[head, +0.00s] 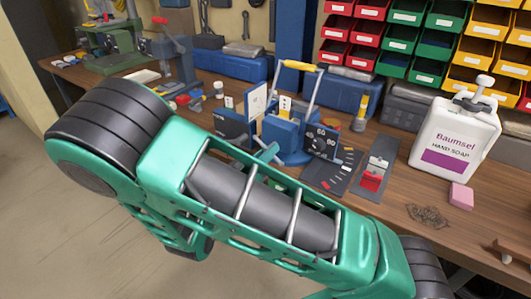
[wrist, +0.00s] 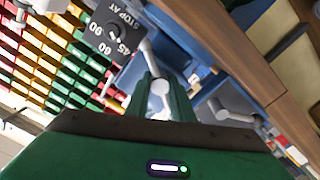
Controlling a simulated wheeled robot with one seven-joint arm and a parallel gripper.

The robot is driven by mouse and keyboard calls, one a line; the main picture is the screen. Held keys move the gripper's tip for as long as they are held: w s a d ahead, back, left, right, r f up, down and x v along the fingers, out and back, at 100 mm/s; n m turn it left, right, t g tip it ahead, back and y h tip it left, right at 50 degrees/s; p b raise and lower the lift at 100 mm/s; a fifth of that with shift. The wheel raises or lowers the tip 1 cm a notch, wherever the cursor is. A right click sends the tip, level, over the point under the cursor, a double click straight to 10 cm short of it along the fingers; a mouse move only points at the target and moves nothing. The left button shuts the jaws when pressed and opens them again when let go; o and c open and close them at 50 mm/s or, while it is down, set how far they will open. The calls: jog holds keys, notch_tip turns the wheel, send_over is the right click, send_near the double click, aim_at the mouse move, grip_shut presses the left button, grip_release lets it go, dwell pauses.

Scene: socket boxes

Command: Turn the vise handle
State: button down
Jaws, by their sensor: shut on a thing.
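The blue vise (head: 283,132) stands on the workbench in the middle of the head view, beyond my arm. In the wrist view its blue body (wrist: 180,52) is behind the fingertips. My gripper (wrist: 163,80) is shut on the grey vise handle (wrist: 152,58), whose rounded end shows between the green fingers. In the head view my arm crosses in front of the vise, and I cannot make out the grip there. A dark dial plate (head: 322,141) with angle numbers is beside the vise; it also shows in the wrist view (wrist: 115,32).
A white soap jug (head: 455,140) and a pink block (head: 461,196) stand on the right of the wooden bench (head: 395,205). Coloured bins (head: 400,40) line the back. A green machine (head: 105,40) is at the far left. A yellow-gripped lever (head: 298,66) rises behind the vise.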

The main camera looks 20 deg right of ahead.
jog(key=shift+s+d+f, duration=0.1)
jog(key=shift+d+f, duration=0.05)
jog(key=c, duration=1.1)
grip_release()
jog(key=v, duration=1)
jog(key=shift+s+a, duration=0.1)
jog(key=shift+a, duration=0.3)
jog(key=shift+c, duration=0.8)
